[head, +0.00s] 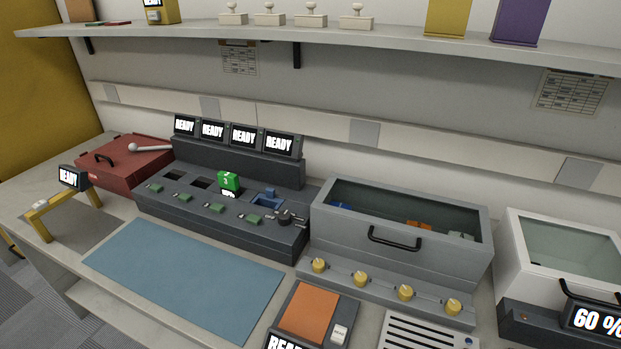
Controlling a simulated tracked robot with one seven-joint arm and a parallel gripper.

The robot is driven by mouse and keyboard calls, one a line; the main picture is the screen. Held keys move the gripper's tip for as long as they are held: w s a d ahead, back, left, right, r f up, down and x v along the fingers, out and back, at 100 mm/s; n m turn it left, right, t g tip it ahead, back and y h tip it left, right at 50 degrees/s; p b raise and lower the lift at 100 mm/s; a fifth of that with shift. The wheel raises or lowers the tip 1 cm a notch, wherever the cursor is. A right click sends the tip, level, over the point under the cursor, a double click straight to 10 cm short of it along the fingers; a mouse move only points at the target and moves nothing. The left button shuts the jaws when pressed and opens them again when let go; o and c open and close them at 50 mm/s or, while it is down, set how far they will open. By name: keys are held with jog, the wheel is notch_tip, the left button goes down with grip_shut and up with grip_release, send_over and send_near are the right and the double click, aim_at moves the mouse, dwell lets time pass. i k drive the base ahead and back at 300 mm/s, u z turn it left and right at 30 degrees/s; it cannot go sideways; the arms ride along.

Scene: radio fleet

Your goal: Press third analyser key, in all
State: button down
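A dark grey unit (180,215), which looks like the analyser, stands on the bench left of centre. It has several bays, and the screens along its top all read READY; the third screen from the left (243,137) is one of them. A row of small green keys runs along its front, one before each bay. The third key from the left (216,208) is uncovered. A green radio (228,183) stands upright in the third bay, behind that key. A blue piece (265,197) sits at the fourth bay. My gripper is not in this view.
A blue mat (180,275) lies bare before the unit. A grey glass-topped box (400,255) with yellow knobs stands to its right, a red case (120,163) to its left. A yellow stand (45,227) is at far left. A shelf (330,33) hangs above.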

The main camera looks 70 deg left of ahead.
aim_at(216, 208)
jog(key=u, duration=0.15)
jog(key=k, duration=1.85)
jog(key=u, duration=1.6)
jog(key=i, duration=0.45)
jog(key=u, duration=0.1)
